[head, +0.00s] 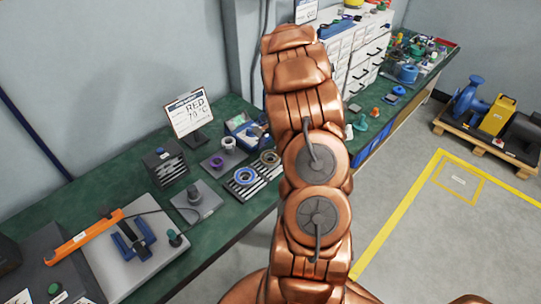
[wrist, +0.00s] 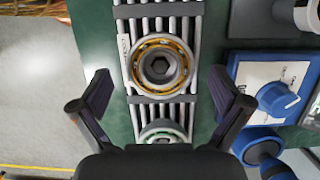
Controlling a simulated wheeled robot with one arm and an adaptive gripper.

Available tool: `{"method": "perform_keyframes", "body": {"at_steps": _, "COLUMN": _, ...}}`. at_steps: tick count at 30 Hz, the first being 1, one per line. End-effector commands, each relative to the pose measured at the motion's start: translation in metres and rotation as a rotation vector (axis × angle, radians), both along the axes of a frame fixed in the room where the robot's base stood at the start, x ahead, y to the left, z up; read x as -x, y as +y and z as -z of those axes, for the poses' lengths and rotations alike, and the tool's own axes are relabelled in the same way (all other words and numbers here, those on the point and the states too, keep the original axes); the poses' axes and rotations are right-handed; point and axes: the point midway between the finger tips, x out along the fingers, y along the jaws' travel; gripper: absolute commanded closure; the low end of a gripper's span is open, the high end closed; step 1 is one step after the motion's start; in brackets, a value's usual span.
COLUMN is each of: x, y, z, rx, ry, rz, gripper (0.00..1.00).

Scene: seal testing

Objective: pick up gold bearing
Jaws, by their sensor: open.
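The gold bearing (wrist: 178,46), a ring with a gold band around a dark hub with a hexagonal hole, lies flat on a rack of light metal bars (wrist: 187,17). In the head view the gold bearing (head: 270,157) sits on the rack beside my arm. In the wrist view my gripper (wrist: 161,88) is open and empty. Its two fingers are apart, left and right of the rack, and the bearing shows between and beyond their tips. In the head view my arm hides the gripper.
A pale grey-green ring (wrist: 162,130) lies on the rack nearer my gripper. A blue box with a knob (wrist: 275,97) stands right of the rack.

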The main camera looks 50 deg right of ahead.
Motion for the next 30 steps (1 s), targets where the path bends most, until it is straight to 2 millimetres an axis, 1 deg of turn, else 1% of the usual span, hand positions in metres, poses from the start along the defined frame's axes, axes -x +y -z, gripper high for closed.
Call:
{"method": "perform_keyframes", "body": {"at_steps": 3, "x": -0.0003, "y": 0.0010, "z": 0.0041, "rx": 0.002, "ry": -0.001, "rz": 0.000, "gripper": 0.00}}
{"method": "perform_keyframes", "body": {"at_steps": 8, "x": -0.0005, "y": 0.0009, "z": 0.0040, "rx": 0.002, "ry": -0.001, "rz": -0.001, "gripper": 0.01}}
{"method": "perform_keyframes", "body": {"at_steps": 27, "x": -0.0003, "y": 0.0010, "z": 0.0036, "rx": 0.002, "ry": -0.001, "rz": -0.001, "gripper": 0.68}}
{"method": "perform_keyframes", "body": {"at_steps": 30, "x": -0.0003, "y": 0.0011, "z": 0.0034, "rx": 0.002, "ry": -0.001, "rz": -0.001, "gripper": 0.77}}
